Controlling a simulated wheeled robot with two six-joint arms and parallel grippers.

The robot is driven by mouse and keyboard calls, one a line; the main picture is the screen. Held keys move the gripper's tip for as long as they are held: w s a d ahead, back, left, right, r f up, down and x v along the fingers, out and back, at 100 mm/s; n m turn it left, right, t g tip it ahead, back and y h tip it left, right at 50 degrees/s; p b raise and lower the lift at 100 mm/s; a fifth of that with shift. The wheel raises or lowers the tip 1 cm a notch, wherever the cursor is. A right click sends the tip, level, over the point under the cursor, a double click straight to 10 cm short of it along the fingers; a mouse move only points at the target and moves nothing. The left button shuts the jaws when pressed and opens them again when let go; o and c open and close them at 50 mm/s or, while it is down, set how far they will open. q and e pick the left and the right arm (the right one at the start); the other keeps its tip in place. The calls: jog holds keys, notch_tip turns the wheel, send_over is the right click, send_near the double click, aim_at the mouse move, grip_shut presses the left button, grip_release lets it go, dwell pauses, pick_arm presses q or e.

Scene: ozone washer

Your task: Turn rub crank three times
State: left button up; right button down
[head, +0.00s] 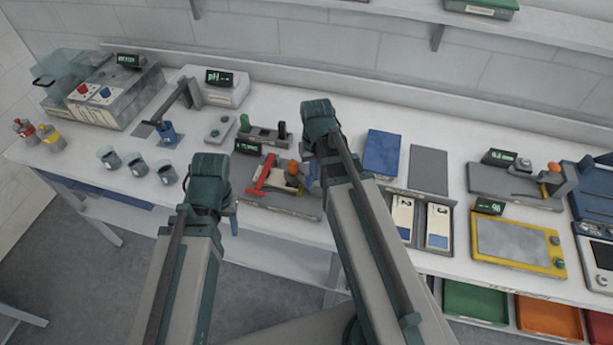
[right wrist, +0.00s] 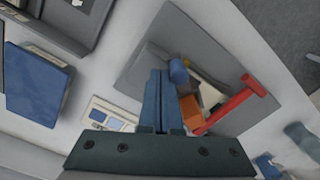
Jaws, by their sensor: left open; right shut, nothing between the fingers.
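The rub tester is a grey base (head: 277,203) with a red bar (head: 268,172) and an orange block (head: 293,168), at the middle of the bench in the head view. In the right wrist view its grey plate (right wrist: 147,62), red bar (right wrist: 232,108) and a blue knob (right wrist: 178,70), probably the crank handle, show. My right gripper (right wrist: 161,74) is shut and empty over the tester, its fingertips just beside the knob; I cannot tell whether they touch. My left gripper (head: 233,218) is open and empty, in front of the bench, left of the tester.
Three small cups (head: 137,164) stand left of my left gripper. A blue pad (head: 382,153) and a tray of white cards (head: 438,225) lie right of the tester. A grey block stand (head: 262,137) is behind it. Bare bench lies between the cups and the tester.

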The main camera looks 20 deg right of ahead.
jog(key=shift+s+a, duration=0.35)
jog(key=shift+a, duration=0.2)
jog(key=shift+s+a, duration=0.3)
jog(key=shift+a, duration=0.2)
jog(key=shift+s+a, duration=0.25)
jog(key=shift+a, duration=0.9)
jog(key=shift+w+a, duration=0.15)
jog(key=shift+a, duration=1.05)
